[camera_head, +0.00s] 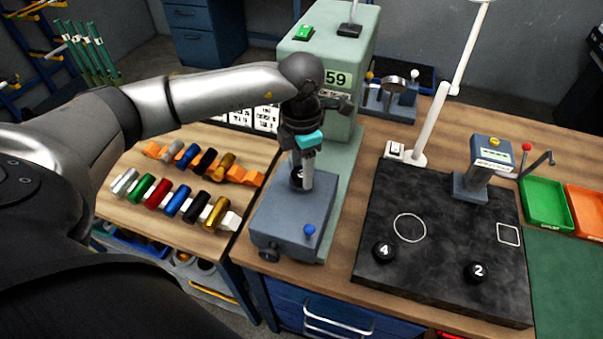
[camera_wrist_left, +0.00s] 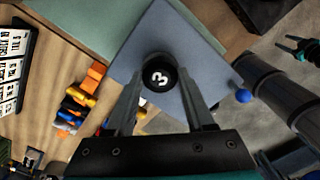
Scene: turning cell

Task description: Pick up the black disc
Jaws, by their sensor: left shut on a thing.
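A black disc (camera_head: 297,176) marked 3 is at the top of a blue-grey block. It also shows in the left wrist view (camera_wrist_left: 159,76), between my left fingers. My left gripper (camera_head: 303,175) points down from above and is shut on this disc. I cannot tell whether the disc still touches the block. Two more black discs, marked 4 (camera_head: 384,250) and 2 (camera_head: 477,271), lie on a dark stone plate (camera_head: 440,205) to the right. What looks like my right gripper (camera_wrist_left: 299,47) shows small at the right edge of the left wrist view; its fingers are unclear.
The blue-grey block (camera_head: 285,215) has a blue knob (camera_head: 309,230). A green machine (camera_head: 325,55) stands close behind. Coloured cylinders (camera_head: 175,200) lie in rows at left. A lamp (camera_head: 440,105), a small device (camera_head: 490,155) and green tray (camera_head: 545,200) stand right.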

